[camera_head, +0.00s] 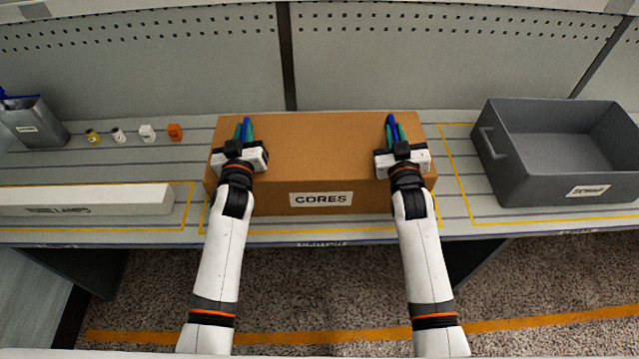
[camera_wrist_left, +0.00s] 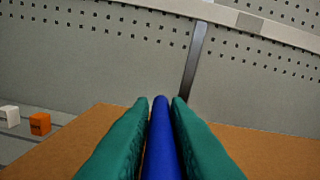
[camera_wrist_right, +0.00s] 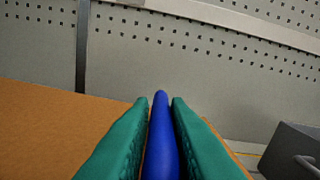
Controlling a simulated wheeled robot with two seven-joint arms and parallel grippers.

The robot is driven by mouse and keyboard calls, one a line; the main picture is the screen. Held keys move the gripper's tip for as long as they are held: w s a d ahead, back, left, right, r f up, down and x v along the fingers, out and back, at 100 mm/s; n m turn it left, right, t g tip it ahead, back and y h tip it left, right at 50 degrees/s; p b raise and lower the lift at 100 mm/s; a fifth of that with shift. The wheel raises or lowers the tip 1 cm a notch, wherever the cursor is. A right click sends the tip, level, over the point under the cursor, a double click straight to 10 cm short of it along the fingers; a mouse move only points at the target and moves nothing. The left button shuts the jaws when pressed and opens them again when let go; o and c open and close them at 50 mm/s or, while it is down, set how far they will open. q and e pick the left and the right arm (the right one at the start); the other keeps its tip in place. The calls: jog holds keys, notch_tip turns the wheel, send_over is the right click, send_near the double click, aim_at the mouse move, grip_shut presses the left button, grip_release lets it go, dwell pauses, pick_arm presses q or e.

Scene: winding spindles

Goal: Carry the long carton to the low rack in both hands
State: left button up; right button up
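The long brown carton (camera_head: 320,150), labelled CORES, lies on the grey slatted table in the middle of the head view. My left gripper (camera_head: 244,128) is over its left part and my right gripper (camera_head: 396,128) over its right part. In each wrist view two green fingers point forward, close together, with a blue rod-like piece between them. I cannot tell whether that piece belongs to the gripper, or whether the fingers touch the carton. The carton top shows below them in the left wrist view (camera_wrist_left: 85,130) and the right wrist view (camera_wrist_right: 55,120). I cannot make out a low rack.
A grey bin (camera_head: 500,160) stands close right of the carton. A long white box (camera_head: 85,200) lies to its left. Small items, including an orange block (camera_head: 175,132), and a grey container (camera_head: 35,125) stand at the back left. A perforated panel (camera_head: 340,60) rises behind.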

pick_arm(q)
jog(key=shift+o, duration=1.4)
jog(key=shift+r, duration=0.15)
pick_arm(e)
jog(key=shift+o, duration=1.4)
jog(key=shift+s, duration=0.1)
pick_arm(q)
jog(key=shift+o, duration=0.5)
jog(key=shift+s, duration=0.15)
pick_arm(e)
jog(key=shift+o, duration=0.5)
jog(key=shift+r, duration=0.15)
pick_arm(q)
jog(key=shift+s, duration=0.3)
pick_arm(e)
jog(key=shift+s, duration=0.25)
pick_arm(q)
jog(key=s, duration=1.1)
jog(key=shift+s+d, duration=0.15)
jog(key=shift+d, duration=0.1)
pick_arm(e)
jog(key=s, duration=1.1)
jog(key=shift+s+d, duration=0.25)
jog(key=shift+s, duration=0.05)
